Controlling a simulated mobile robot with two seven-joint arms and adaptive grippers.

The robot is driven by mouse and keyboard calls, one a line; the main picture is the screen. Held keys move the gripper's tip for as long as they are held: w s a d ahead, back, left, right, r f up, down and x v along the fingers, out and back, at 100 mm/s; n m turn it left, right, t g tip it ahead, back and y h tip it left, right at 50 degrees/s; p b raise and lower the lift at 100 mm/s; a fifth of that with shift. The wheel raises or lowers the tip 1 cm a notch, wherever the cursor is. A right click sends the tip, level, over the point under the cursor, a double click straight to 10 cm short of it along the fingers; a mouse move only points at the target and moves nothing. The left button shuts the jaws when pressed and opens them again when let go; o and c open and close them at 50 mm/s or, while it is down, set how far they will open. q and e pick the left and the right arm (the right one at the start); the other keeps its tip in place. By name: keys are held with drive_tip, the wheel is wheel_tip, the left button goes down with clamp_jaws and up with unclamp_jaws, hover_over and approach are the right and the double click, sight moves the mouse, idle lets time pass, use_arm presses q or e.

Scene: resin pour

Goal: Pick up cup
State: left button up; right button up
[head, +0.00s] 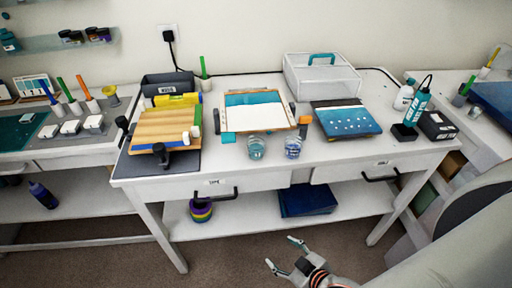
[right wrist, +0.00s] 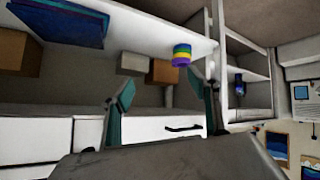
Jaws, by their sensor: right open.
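Two clear cups stand side by side near the front edge of the white table, in the head view. The left cup (head: 257,148) has teal contents and the right cup (head: 292,147) has blue contents. My right gripper (head: 281,253) is open and empty, low in front of the table and well below the cups. In the right wrist view its two fingers (right wrist: 165,98) are spread with nothing between them. The cups are not seen in that view. My left gripper is not in view.
The white table (head: 237,168) has two drawers with dark handles. A framed tray (head: 288,106) lies behind the cups; a blue panel (head: 345,118) is at right, a wooden board (head: 163,128) at left. Striped rolls (head: 201,209) and a blue box (head: 307,200) sit on the lower shelf.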

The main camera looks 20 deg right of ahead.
drive_tip(key=w+d+r+n+t+b, duration=0.2)
drive_tip(key=w+r+n, duration=0.45)
drive_tip(key=n, duration=0.25)
drive_tip(key=n+t+b, duration=0.4)
drive_tip(key=n, duration=1.5)
approach(261, 146)
wheel_tip(261, 146, down, 4)
drive_tip(key=w, duration=0.2)
wheel_tip(261, 146, up, 4)
drive_tip(key=w+n+t, duration=0.1)
drive_tip(key=w+n, duration=0.1)
drive_tip(key=n, duration=0.2)
drive_tip(key=w, duration=0.2)
drive_tip(key=w+a, duration=0.1)
drive_tip(key=w, duration=0.1)
drive_tip(key=w+f, duration=0.1)
drive_tip(key=w, duration=0.2)
drive_tip(key=shift+a, duration=0.25)
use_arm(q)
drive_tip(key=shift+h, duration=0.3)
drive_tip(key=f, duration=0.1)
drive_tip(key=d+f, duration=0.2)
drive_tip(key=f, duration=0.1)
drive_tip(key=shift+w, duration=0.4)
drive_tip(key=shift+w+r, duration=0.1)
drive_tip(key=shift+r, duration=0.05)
use_arm(e)
drive_tip(key=c, duration=1.2)
